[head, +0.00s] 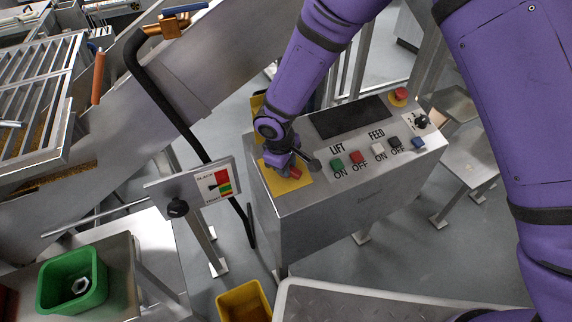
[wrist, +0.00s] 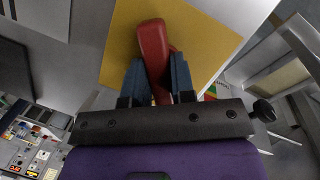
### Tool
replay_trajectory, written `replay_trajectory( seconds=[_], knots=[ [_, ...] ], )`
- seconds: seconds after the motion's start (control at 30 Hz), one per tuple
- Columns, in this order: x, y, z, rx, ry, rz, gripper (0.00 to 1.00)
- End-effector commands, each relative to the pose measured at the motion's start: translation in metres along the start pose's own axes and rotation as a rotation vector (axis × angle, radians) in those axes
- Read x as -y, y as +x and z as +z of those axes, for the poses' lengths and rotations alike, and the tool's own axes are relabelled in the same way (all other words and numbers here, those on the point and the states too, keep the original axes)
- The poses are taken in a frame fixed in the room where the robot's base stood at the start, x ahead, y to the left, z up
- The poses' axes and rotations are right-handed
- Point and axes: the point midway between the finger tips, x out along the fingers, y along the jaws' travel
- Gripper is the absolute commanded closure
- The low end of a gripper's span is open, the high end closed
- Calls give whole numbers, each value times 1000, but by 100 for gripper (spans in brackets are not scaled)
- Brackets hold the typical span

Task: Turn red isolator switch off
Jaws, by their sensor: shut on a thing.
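The red isolator switch (head: 295,173) sits on a yellow plate (head: 284,184) at the left end of the grey control box. In the wrist view its red handle (wrist: 153,45) stands between my two fingers, tilted slightly from the picture's vertical. The yellow plate (wrist: 205,40) lies behind it. My gripper (head: 289,165) reaches down from above and is shut on the red handle. It also shows in the wrist view (wrist: 158,82), with a finger on each side of the handle. The switch's base is mostly hidden by my gripper.
The control box top (head: 330,200) carries green, red, white, black and blue buttons, a black panel (head: 350,117) and a red emergency button (head: 400,94). A green bin (head: 73,280) and a yellow bin (head: 243,302) are lower left.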

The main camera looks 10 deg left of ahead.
Motion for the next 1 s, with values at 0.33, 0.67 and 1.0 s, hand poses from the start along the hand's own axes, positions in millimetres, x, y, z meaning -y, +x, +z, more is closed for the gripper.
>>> replay_trajectory(
  seconds=[0.33,0.67,1.0],
  knots=[
    [2,0,0,-1,-317,98,100],
    [2,0,0,0,-607,188,100],
    [2,0,1,0,-826,255,100]
  ],
)
